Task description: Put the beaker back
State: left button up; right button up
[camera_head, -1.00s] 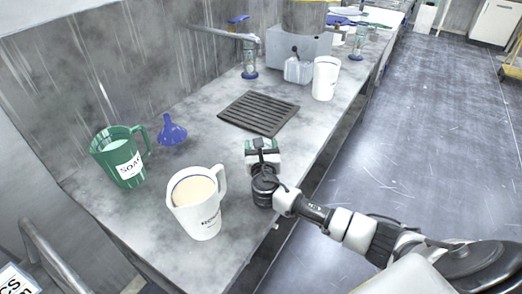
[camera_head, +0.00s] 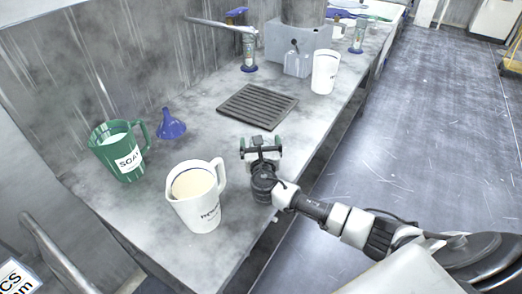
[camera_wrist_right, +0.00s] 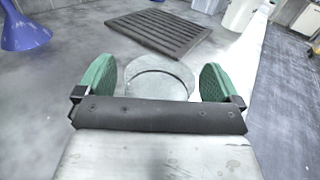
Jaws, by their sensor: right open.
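A clear, round glass-like vessel (camera_wrist_right: 160,80), which looks like the beaker, shows in the right wrist view between my green finger pads. Its rim is visible and its lower part is hidden by the dark gripper bar. My right gripper (camera_wrist_right: 160,82) is open around it, with a gap at each pad. In the head view my right gripper (camera_head: 261,146) is low over the counter (camera_head: 235,172), in front of the black slatted grate (camera_head: 258,106). The clear vessel is hard to make out there. My left gripper is not in view.
A white pitcher (camera_head: 203,212) and a green soap pitcher (camera_head: 127,165) stand left of my right gripper. A blue funnel (camera_head: 171,128) sits behind them.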

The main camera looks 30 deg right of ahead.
jog(key=b+v, duration=0.1)
jog(key=v, duration=1.1)
jog(key=shift+s, duration=0.1)
